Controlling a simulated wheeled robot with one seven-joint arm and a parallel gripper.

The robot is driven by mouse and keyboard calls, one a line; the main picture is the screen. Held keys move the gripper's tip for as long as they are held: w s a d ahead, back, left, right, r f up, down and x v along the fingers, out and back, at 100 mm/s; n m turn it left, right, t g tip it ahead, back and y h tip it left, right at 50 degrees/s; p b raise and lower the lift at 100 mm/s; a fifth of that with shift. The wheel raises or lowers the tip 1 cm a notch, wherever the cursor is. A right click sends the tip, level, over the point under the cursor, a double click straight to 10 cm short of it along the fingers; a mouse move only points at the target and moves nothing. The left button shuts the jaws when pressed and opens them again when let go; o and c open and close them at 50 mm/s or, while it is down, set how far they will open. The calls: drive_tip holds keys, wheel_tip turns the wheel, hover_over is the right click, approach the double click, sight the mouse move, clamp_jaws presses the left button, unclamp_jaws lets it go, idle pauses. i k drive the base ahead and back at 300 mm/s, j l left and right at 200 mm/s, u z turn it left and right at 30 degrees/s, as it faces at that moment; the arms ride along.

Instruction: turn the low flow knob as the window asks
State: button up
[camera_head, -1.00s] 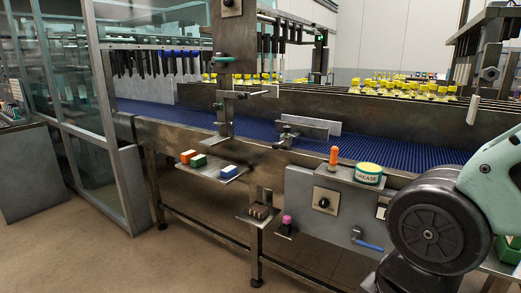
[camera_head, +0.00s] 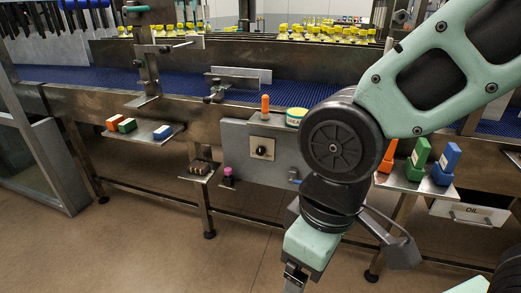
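The low knob (camera_head: 262,150) is black and round, on a pale square plate on the front of the grey panel (camera_head: 235,135) below the conveyor. Which way its pointer faces is too small to tell for sure. My gripper (camera_head: 294,280) hangs low at the bottom edge, below and right of the knob and well apart from it. Its fingertips are cut off or too dark to read, so I cannot tell whether it is open or shut. My arm covers the right part of the panel. I cannot make out a window with a request.
An orange-handled tool (camera_head: 265,106) and a grease tin (camera_head: 296,117) stand on the panel's top. A blue lever (camera_head: 294,180) shows beside my arm. A shelf with coloured blocks (camera_head: 148,133) juts out left. Orange, green and blue bottles (camera_head: 417,160) stand right. Floor in front is free.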

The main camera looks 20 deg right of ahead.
sight(260, 151)
drive_tip(key=i+l, duration=0.2)
drive_tip(key=i, duration=0.3)
drive_tip(key=i+l+u, duration=0.1)
drive_tip(key=i, duration=0.35)
